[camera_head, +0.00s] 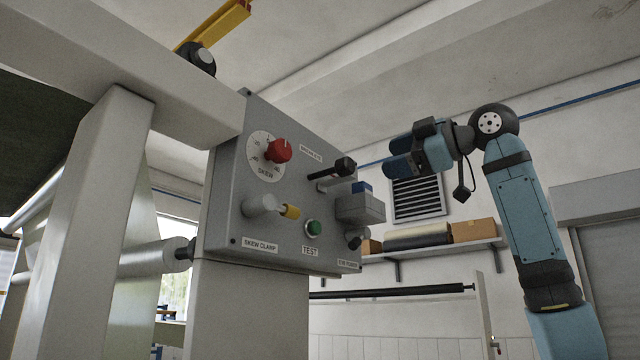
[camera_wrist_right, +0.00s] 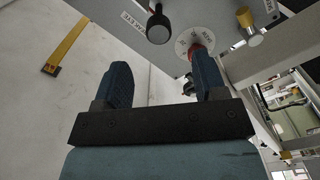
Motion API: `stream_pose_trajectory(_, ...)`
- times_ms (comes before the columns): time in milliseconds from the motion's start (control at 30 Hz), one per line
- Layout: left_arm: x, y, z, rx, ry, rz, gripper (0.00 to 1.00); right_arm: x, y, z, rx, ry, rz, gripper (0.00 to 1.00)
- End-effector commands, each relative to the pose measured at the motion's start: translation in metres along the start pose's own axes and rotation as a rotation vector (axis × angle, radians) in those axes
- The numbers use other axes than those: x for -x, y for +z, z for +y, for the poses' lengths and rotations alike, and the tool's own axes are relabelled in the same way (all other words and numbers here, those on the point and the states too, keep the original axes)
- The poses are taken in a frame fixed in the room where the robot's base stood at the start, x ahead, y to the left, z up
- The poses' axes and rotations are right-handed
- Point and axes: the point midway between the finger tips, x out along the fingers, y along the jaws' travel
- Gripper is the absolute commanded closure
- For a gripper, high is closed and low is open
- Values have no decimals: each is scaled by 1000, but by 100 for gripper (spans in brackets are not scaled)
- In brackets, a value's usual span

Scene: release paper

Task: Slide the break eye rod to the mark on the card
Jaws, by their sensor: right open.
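The break eye rod (camera_head: 334,172) sticks out of the grey panel with a black knob (camera_head: 345,166) on its end. The knob also shows in the right wrist view (camera_wrist_right: 158,28), beside a label that appears to read "BREAK EYE". I cannot make out the card or its mark. My right gripper (camera_head: 392,155) is open and empty, to the right of the knob and apart from it. In the right wrist view its two blue fingers (camera_wrist_right: 161,82) are spread, with the knob beyond them. My left gripper is not in view.
The panel (camera_head: 232,190) carries a red skew knob (camera_head: 278,151), a yellow-tipped clamp lever (camera_head: 290,211), a green test button (camera_head: 314,227) and a grey block (camera_head: 358,208) below the rod. A shelf (camera_head: 440,248) with boxes is on the back wall. White frame beams stand left.

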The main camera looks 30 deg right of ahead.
Motion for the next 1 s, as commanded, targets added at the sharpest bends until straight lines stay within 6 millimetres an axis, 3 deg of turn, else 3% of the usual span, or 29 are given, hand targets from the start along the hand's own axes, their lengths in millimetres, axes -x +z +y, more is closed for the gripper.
stream_pose_trajectory(67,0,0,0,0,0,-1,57,7,-4,4,7,3,4,35)
stream_pose_trajectory(167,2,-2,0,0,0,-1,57,2,-6,5,9,1,4,35)
stream_pose_trajectory(700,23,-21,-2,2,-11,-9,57,-103,-6,6,6,2,4,35)
stream_pose_trajectory(1000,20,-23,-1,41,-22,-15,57,-128,-5,5,6,3,4,35)
